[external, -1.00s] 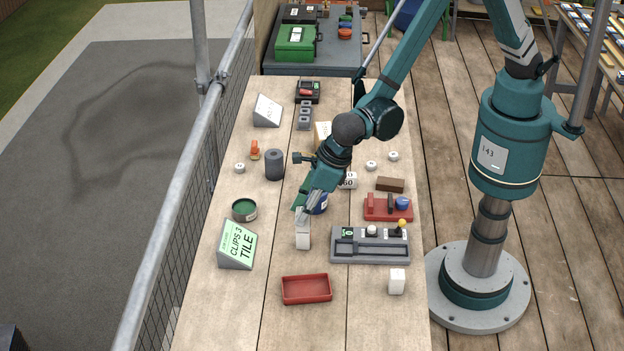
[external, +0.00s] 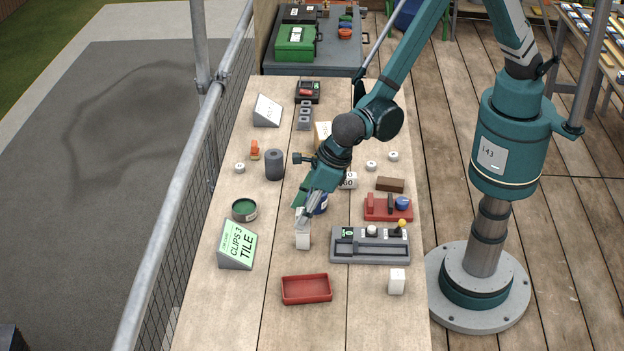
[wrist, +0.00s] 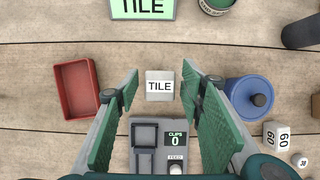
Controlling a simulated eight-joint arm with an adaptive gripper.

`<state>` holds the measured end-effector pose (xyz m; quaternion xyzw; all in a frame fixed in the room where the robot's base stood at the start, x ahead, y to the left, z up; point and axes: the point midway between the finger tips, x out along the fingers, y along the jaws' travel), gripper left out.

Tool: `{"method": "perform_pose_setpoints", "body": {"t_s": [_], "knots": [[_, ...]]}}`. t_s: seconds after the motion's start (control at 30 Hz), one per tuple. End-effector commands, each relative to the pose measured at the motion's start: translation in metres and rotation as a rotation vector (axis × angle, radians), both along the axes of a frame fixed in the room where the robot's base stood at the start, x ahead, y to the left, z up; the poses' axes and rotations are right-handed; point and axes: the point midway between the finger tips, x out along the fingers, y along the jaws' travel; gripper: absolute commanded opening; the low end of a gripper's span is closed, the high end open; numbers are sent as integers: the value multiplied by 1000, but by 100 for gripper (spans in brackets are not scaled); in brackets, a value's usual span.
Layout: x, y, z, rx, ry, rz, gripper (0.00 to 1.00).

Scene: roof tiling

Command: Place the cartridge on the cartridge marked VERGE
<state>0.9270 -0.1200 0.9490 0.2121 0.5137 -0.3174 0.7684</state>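A white cartridge marked TILE (wrist: 159,86) lies straight ahead of my gripper (wrist: 160,76) in the wrist view, between the two green fingertips with a gap on each side. My gripper is open and empty. In the external view this cartridge (external: 302,237) stands on the bench just below my gripper (external: 303,212). A second white block (external: 397,281) stands at the right front of the bench; no marking on it is readable. I cannot read VERGE anywhere.
A grey clip device (external: 370,256) reading 0 is right of the cartridge, a red tray (external: 306,290) in front. A green sign (external: 238,245) reads CLIPS 3 TILE. A blue tin (wrist: 249,94), a green tin (external: 244,210) and a red rack (external: 388,213) stand nearby.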

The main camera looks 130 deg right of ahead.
Motion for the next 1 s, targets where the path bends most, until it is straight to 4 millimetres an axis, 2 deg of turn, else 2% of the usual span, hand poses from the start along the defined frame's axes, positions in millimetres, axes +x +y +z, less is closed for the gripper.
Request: {"method": "perform_pose_setpoints", "body": {"t_s": [0.37, 1.0], "knots": [[-7, 7, 25, 0, 0, 0, 39], [-28, 28, 97, 0, 0, 1, 39]]}}
